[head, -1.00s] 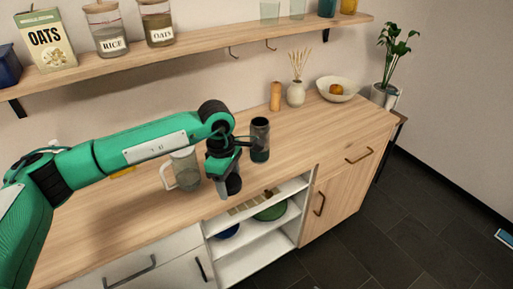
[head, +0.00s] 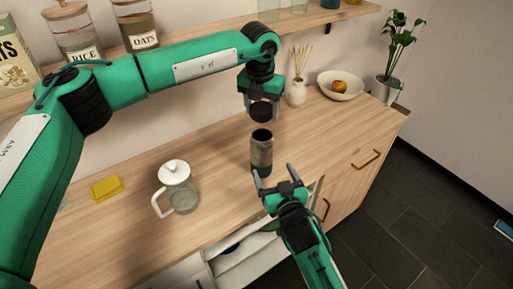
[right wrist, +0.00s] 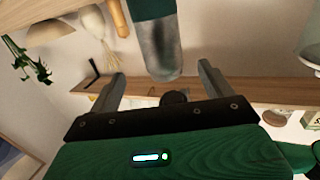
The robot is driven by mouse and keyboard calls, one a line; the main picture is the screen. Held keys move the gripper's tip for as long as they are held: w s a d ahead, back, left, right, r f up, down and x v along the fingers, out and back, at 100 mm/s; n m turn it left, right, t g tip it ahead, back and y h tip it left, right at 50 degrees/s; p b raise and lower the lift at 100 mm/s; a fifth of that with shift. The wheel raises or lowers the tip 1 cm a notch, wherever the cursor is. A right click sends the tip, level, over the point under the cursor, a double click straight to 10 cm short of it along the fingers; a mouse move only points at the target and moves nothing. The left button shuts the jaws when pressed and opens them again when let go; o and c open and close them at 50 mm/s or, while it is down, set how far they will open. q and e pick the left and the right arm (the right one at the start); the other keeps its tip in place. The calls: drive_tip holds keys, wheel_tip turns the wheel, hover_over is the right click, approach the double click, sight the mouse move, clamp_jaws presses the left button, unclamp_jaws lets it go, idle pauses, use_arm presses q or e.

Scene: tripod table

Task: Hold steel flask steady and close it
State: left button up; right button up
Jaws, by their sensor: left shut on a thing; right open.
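The steel flask (head: 262,152) stands upright on the wooden counter, its dark mouth open at the top. My left gripper (head: 261,100) is shut on the black lid (head: 261,113) and holds it above the flask's mouth, with a gap between. My right gripper (head: 279,180) is open and empty, low at the near side of the flask. In the right wrist view, which is upside down, the flask (right wrist: 158,45) shows beyond the two spread fingers (right wrist: 162,85). The dark round lid (right wrist: 173,97) shows near the flask's mouth there.
A glass jug with a white lid (head: 175,190) and a yellow sponge (head: 107,188) are left on the counter (head: 130,230). A reed vase (head: 296,92) and a bowl with an orange fruit (head: 341,84) stand behind to the right. A shelf with jars (head: 137,27) runs above.

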sight(259, 138)
use_arm(q)
drive_tip(key=shift+w+r, duration=0.2)
drive_tip(key=shift+w, duration=0.05)
drive_tip(key=shift+s+d+r, duration=0.2)
drive_tip(key=shift+s+r, duration=0.1)
drive_tip(key=shift+s, duration=0.1)
drive_tip(key=shift+w+a+f, duration=0.1)
drive_tip(key=shift+w, duration=0.05)
use_arm(e)
drive_tip(key=x, duration=0.4)
drive_tip(key=r+x, duration=0.1)
drive_tip(key=x, duration=0.7)
drive_tip(key=shift+r, duration=0.15)
drive_tip(key=c, duration=1.5)
use_arm(q)
drive_tip(key=shift+f, duration=2.5)
use_arm(e)
drive_tip(key=shift+o, duration=0.2)
use_arm(q)
drive_tip(key=shift+f, duration=0.1)
drive_tip(key=shift+f, duration=0.75)
